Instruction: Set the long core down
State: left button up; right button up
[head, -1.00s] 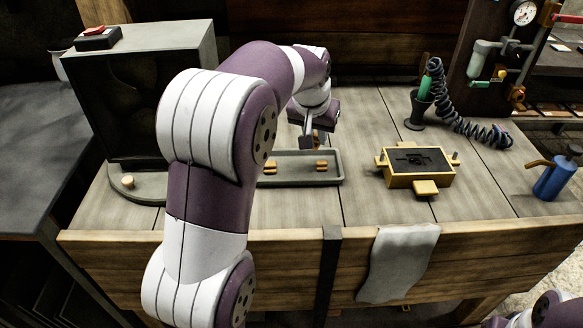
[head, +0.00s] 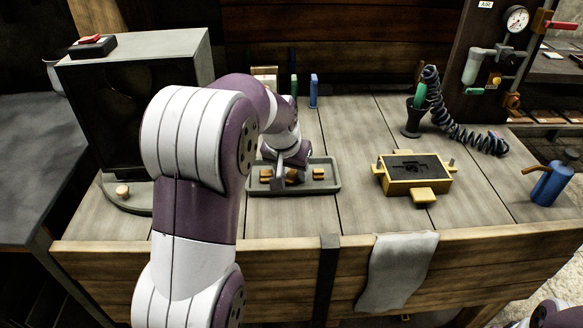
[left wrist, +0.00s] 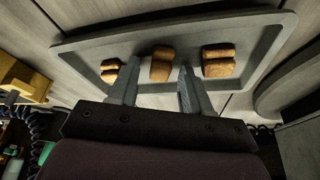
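A shallow grey tray (head: 329,183) lies on the bench in the head view, with three brown core pieces in a row. The middle brown piece, which I take to be the long core (left wrist: 161,66), rests in the tray between my left gripper's fingers. My left gripper (head: 290,173) points down over the tray's middle. In the left wrist view, its fingers (left wrist: 160,75) stand apart with gaps beside the core, so it looks open. Another brown core (left wrist: 218,61) lies to the right and one (left wrist: 110,70) to the left, outside the fingers. My right gripper is out of view.
A yellow moulding box (head: 417,180) with dark sand stands right of the tray. A blue can (head: 551,186) is at far right, and a coiled hose (head: 462,128) behind. A dark cabinet (head: 118,115) stands at left. Bare planks separate tray and box.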

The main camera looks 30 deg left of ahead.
pick_arm(q)
jog(key=p+v, duration=0.1)
jog(key=v, duration=1.1)
jog(key=shift+r, duration=0.2)
